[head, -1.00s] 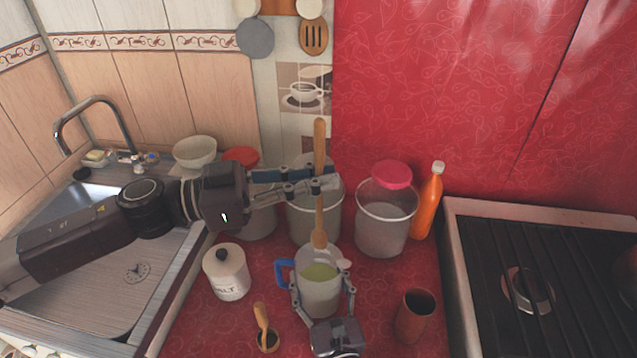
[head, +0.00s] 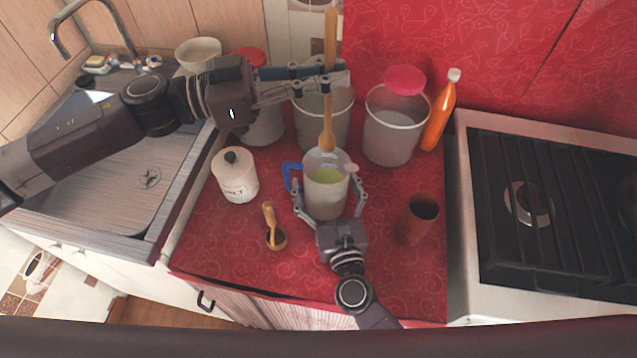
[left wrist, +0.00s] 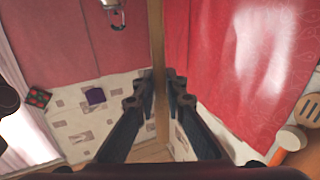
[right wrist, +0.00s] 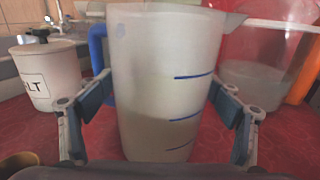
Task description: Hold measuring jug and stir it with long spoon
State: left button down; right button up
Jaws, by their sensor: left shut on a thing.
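The measuring jug (head: 326,197), clear with a blue handle and yellow-green contents, stands upright on the red counter. It fills the middle of the right wrist view (right wrist: 160,90). My right gripper (head: 328,190) has one finger on each side of the jug; whether the pads press on it is unclear. My left gripper (head: 335,75) is shut on the handle of the long wooden spoon (head: 328,118), which hangs upright. The spoon's bowl is at the jug's mouth; how far in it reaches is unclear. Its handle also crosses the left wrist view (left wrist: 158,60).
A white salt jar (head: 237,180) and a small pot with a wooden utensil (head: 276,238) are left of the jug. A brown cup (head: 418,218) is to the right. Buckets (head: 391,135) and an orange bottle (head: 438,115) stand behind. A stove (head: 545,200) is at right.

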jog(key=v, duration=1.2)
